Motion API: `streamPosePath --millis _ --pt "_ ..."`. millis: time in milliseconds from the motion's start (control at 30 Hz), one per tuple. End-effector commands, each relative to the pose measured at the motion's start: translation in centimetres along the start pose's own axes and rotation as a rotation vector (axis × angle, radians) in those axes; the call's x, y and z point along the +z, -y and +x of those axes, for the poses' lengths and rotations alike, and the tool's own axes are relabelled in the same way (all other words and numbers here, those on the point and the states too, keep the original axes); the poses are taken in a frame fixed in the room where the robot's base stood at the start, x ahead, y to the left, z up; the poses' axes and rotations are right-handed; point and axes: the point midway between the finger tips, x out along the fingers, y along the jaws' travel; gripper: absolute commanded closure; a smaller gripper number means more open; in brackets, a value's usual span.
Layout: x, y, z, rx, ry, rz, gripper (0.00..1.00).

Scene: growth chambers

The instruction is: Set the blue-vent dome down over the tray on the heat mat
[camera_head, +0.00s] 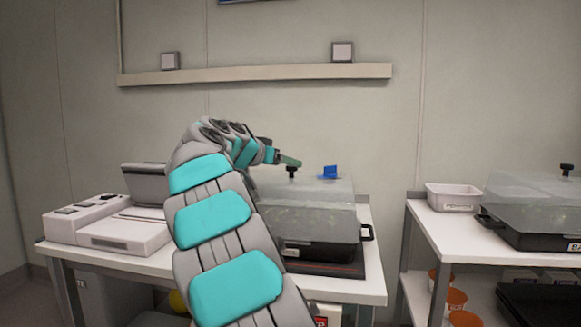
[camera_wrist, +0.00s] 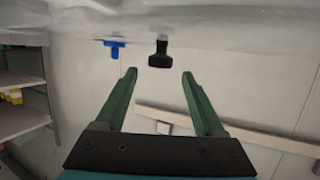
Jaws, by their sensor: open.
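The clear dome (camera_head: 318,190) with a blue vent (camera_head: 329,172) and a black knob (camera_head: 292,172) sits over the black tray (camera_head: 318,252) on the dark heat mat (camera_head: 325,269). My gripper (camera_head: 287,160) is open and empty just above the knob. In the wrist view the knob (camera_wrist: 159,54) lies just beyond and between the two green fingertips of my gripper (camera_wrist: 159,73), apart from both. The blue vent (camera_wrist: 115,48) shows left of it there. My arm hides the left part of the dome and tray.
A white bench device (camera_head: 108,225) stands left on the same table (camera_head: 345,285). On the right table (camera_head: 450,240) are a white bin (camera_head: 454,197) and another domed black tray (camera_head: 535,238). A wall shelf (camera_head: 255,74) runs behind. Orange pots (camera_head: 456,300) are underneath.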

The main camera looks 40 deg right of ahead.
Motion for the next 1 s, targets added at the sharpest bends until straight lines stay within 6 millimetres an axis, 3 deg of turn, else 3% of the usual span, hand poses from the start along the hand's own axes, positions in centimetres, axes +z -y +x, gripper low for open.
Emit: streamPosePath --millis 200,400,1000 --pt "0.2 0.1 -5.0 -0.002 -0.001 -0.001 0.29" --pt "0.1 0.0 -7.9 0.001 0.0 0.001 0.29" --pt "0.1 0.0 -8.4 0.002 0.002 -0.001 0.29"
